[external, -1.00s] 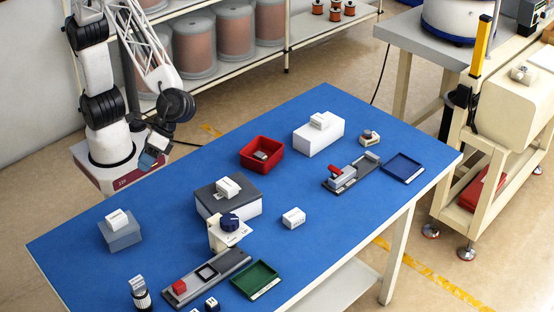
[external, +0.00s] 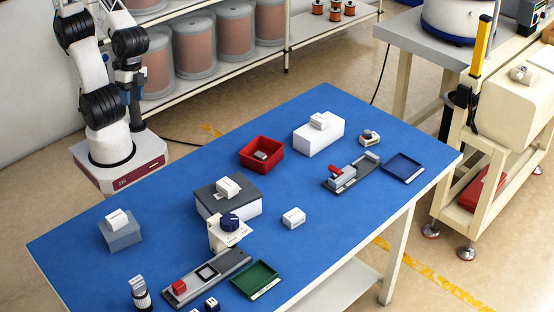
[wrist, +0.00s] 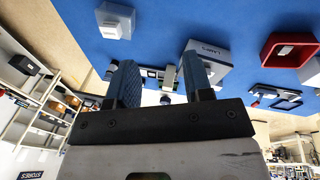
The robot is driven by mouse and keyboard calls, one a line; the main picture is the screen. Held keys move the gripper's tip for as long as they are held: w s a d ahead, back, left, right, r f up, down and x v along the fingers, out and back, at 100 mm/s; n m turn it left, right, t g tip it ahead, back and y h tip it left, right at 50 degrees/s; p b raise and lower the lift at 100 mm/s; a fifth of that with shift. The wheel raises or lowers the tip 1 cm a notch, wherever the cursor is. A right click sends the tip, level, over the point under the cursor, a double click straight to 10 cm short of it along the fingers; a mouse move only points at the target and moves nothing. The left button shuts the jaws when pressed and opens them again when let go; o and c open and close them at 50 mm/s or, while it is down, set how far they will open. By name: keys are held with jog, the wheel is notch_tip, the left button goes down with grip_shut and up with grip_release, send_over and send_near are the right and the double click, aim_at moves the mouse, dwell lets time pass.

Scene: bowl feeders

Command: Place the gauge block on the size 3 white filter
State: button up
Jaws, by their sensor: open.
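I cannot tell for sure which item is the gauge block; a small grey block (external: 261,155) lies in the red tray (external: 262,164). Small white blocks sit on the light blue-grey box (external: 122,237), the grey-topped box (external: 240,208) and the white box (external: 320,138). Another white block (external: 293,218) rests directly on the blue table. Their markings are too small to read, so I cannot pick out the size 3 white filter. My gripper (wrist: 160,78) is open and empty in the wrist view, its fingers apart. In the external view my arm is folded by its base, off the table.
The blue table (external: 170,220) also carries a green tray (external: 257,280), a blue tray (external: 403,168), a fixture with a red handle (external: 343,177) and a long grey fixture (external: 215,272). A dark blue knob (external: 230,222) stands before the grey-topped box. The table's right front is clear.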

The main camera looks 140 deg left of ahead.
jog(key=s+a+m+t+y, duration=0.1)
jog(key=s+a+m+y, duration=0.1)
jog(key=s, duration=0.6)
jog(key=shift+a+f+m, duration=0.3)
jog(key=shift+a+f, duration=0.15)
jog(key=shift+a, duration=0.4)
dwell(0.4)
